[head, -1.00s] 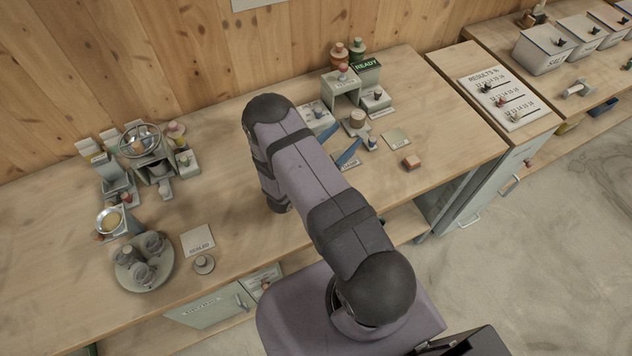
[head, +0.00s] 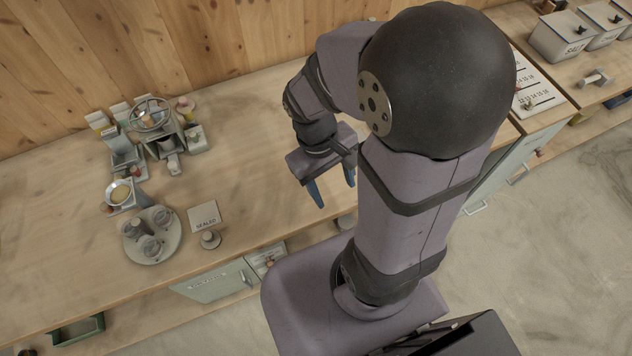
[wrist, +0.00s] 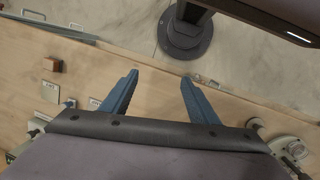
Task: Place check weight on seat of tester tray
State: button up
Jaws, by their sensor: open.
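My gripper (head: 335,194) is open and empty above the middle of the bench, its two blue fingers pointing down. The wrist view shows its fingers (wrist: 160,77) apart, with only bare bench and floor between them. My arm hides the tester area in the head view. A small round weight-like piece with a knob (head: 210,239) stands by the SEALED card; I cannot tell if it is the check weight. In the wrist view a small piece with a blue knob (wrist: 70,103) stands beside a pale card (wrist: 50,92). I cannot make out the tester tray's seat.
A round tray with cups (head: 152,256), a bowl stand (head: 122,194) and a mixer-like device (head: 160,145) stand on the left. The SEALED card (head: 204,216) lies near the front edge. A reddish block (wrist: 52,65) lies on the bench.

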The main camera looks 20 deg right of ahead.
jog(key=shift+m+t+y, duration=0.9)
jog(key=shift+w+a+r, duration=0.2)
jog(key=shift+a+r, duration=0.05)
jog(key=shift+a, duration=0.35)
jog(key=shift+w+a+r, duration=0.2)
jog(key=shift+a, duration=0.4)
jog(key=shift+w+a+r, duration=0.2)
jog(key=shift+a+r, duration=0.05)
jog(key=shift+a, duration=0.35)
jog(key=shift+r, duration=0.1)
